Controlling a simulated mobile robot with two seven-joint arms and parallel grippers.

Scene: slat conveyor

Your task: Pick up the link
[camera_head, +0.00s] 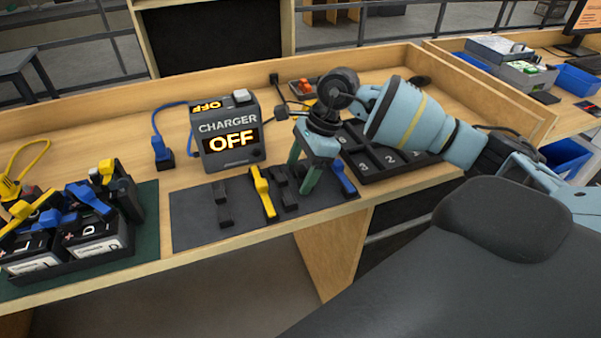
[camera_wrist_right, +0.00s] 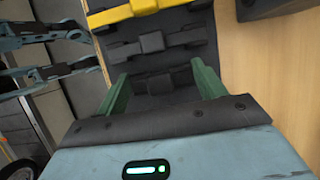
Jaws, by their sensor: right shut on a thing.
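Several links lie on a dark mat (camera_head: 240,222) at the front of the bench. A yellow link (camera_head: 262,191) and a black link (camera_head: 222,205) lie to the left of my right gripper (camera_head: 301,180), which points down at the mat. In the wrist view its green fingers (camera_wrist_right: 160,74) are shut on a dark link (camera_wrist_right: 160,84) between them. Another dark link (camera_wrist_right: 150,43) and the yellow link (camera_wrist_right: 125,12) lie beyond it. Whether the held link touches the mat is unclear.
A charger reading OFF (camera_head: 226,135) stands behind the mat. A black numbered tray (camera_head: 372,172) is right of my gripper, and a blue piece (camera_head: 343,178) lies close beside it. A black battery holder (camera_head: 88,262) stands at left. The bench has a raised back rim.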

